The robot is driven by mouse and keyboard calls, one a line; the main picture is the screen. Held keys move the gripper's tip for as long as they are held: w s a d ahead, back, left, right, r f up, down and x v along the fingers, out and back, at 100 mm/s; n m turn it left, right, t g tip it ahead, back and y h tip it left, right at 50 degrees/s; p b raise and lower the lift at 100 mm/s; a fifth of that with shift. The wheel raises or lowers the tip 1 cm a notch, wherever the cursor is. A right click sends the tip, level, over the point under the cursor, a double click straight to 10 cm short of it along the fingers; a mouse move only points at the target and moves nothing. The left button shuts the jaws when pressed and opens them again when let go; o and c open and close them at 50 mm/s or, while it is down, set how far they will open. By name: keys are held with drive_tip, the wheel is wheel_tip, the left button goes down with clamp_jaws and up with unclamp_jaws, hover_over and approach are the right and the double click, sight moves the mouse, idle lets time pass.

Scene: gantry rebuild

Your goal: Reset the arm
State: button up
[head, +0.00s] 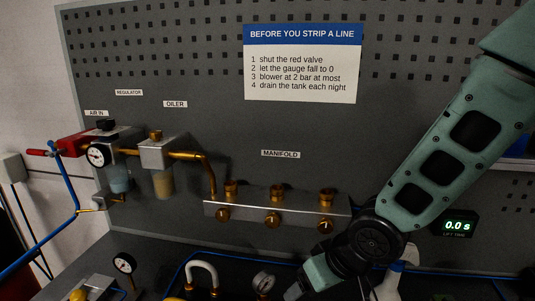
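My teal and black arm (435,165) comes down from the upper right across the panel. It bends at a dark round joint (376,245) in front of the manifold's right end. A further teal part of my arm (320,275) points down and left and runs out at the bottom edge. My gripper's fingers do not show, so what they hold or touch is hidden.
The grey manifold (262,206) with brass fittings sits mid-panel. The regulator (104,142), oiler (164,150) and red valve (72,146) are at left. A timer (458,226) reads 0.0 s.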

drive_tip(key=s+d+r+n+g+h, duration=0.1)
drive_tip(key=s+d+r, duration=0.1)
drive_tip(key=s, duration=0.6)
drive_tip(key=s+d+r+n+g+h+b, duration=0.1)
drive_tip(key=s+d+r+g+h, duration=0.1)
drive_tip(key=s, duration=0.7)
drive_tip(key=shift+d+r+g, duration=0.3)
drive_tip(key=shift+d+r, duration=0.4)
drive_tip(key=shift+d, duration=0.1)
